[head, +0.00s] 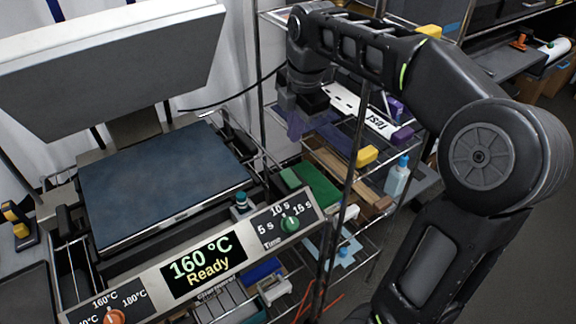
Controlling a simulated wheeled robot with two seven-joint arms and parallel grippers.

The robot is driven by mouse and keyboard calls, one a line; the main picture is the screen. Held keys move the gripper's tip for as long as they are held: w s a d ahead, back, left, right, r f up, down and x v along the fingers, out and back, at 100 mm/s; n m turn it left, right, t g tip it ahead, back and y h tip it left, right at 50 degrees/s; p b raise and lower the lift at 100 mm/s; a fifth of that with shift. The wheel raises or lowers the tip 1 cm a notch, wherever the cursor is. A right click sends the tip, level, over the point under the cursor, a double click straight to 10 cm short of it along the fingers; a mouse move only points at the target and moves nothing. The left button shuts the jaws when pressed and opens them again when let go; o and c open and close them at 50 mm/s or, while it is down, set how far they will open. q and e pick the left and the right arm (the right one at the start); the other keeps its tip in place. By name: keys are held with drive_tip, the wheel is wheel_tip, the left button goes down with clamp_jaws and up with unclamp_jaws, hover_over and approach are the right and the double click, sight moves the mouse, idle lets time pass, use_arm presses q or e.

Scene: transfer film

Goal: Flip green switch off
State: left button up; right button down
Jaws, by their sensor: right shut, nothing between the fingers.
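The heat press has a small teal-green switch (241,200) standing up near the right front corner of its blue-grey plate (165,185). Whether it is on or off I cannot tell. A green time knob (290,224) sits on the front panel, between the 5 s and 15 s marks. The lit display (204,264) reads 160 °C Ready. My right gripper (296,122) is shut and empty, above and to the right of the switch, apart from it and over the rack side. My left gripper is out of view.
The press's upper platen (115,65) is raised. An orange temperature knob (114,316) is at the panel's lower left. A wire rack (345,190) with boxes and a bottle (397,176) stands right of the press. A black cable runs behind the plate.

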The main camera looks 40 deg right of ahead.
sight(287, 174)
drive_tip(key=w+f, duration=0.1)
drive_tip(key=f, duration=0.3)
drive_tip(key=f+p, duration=0.1)
drive_tip(key=f, duration=0.4)
drive_tip(key=w+f, duration=0.1)
drive_tip(key=f, duration=0.3)
drive_tip(key=shift+w+f, duration=0.15)
drive_tip(key=shift+w, duration=0.15)
drive_tip(key=shift+p, duration=0.3)
